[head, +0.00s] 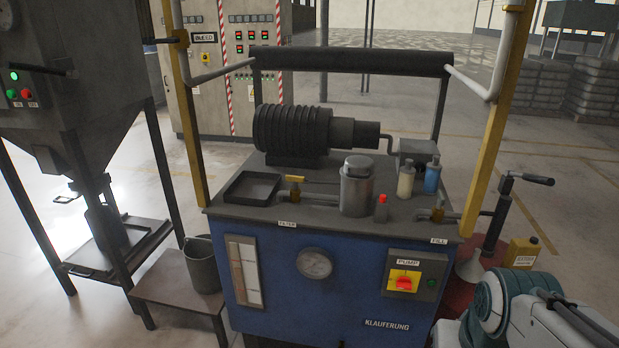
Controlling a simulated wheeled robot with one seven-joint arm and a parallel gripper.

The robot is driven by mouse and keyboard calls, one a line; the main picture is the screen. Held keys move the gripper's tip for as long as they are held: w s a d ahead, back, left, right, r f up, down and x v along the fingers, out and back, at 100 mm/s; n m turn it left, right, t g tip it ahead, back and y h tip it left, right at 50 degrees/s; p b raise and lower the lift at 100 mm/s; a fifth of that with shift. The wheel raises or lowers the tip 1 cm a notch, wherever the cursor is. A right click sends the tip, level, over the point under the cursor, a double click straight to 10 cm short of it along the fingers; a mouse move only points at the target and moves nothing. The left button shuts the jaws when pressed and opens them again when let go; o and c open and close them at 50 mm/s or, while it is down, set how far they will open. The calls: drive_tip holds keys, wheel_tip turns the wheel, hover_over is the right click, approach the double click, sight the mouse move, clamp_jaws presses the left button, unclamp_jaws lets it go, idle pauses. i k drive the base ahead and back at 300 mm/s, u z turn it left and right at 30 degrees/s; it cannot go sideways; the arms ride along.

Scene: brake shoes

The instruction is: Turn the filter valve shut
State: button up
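The filter valve (291,181) sits on top of the blue machine, on a short grey pipe just behind the label FILTER (287,224). Its yellow lever looks roughly in line with the pipe, running left to right. The pipe runs from beside the black tray to the grey filter canister (356,187). My gripper is not in view. Only part of my white and teal arm shows at the bottom right, apart from the valve.
A red-capped item (381,207), two bottles (432,178) and a black tray (252,188) share the top. Yellow posts (484,135) flank the machine. A red pump switch (404,282) is in front.

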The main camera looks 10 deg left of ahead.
sight(295, 179)
drive_tip(key=k, duration=1.05)
drive_tip(key=u, duration=0.65)
drive_tip(key=i, duration=0.7)
drive_tip(key=u, duration=0.9)
drive_tip(key=i, duration=0.95)
drive_tip(key=z, duration=0.7)
drive_tip(key=i, duration=1)
drive_tip(key=z, duration=0.8)
